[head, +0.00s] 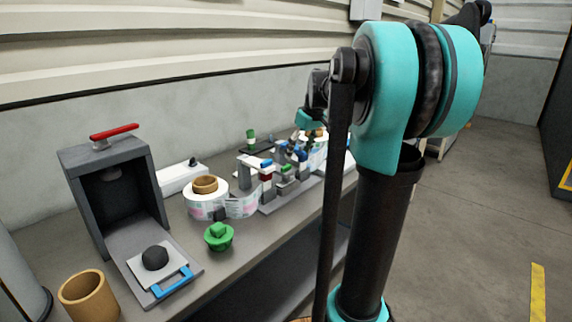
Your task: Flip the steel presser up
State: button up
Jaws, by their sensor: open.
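The reel labeller (290,192) stands on the bench, with a white label reel (207,200) on a brown core at its left end. A label strip runs from this reel to several small posts and blocks with red, blue and green parts. The steel presser is too small to pick out surely among these parts. My gripper (294,141) is over the right half of the labeller, pointing down, open. Its fingertips are small and merge with the labeller parts, so contact cannot be told. My arm hides the labeller's right end.
A grey press-like box with a red handle (114,132) stands at the left. In front of it are a plate with a black knob and blue handle (172,282), and a brown cup (88,295). A green knob (218,236) stands near the bench's front edge.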

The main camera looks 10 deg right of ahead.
jog(key=n, duration=0.2)
send_near(286, 166)
jog(key=shift+y, duration=0.4)
jog(key=x, duration=0.6)
jog(key=d+x, duration=0.1)
jog(key=x, duration=0.1)
jog(key=shift+w+a+f, duration=0.15)
jog(key=shift+w+f, duration=0.05)
jog(key=shift+f, duration=0.25)
grip_shut()
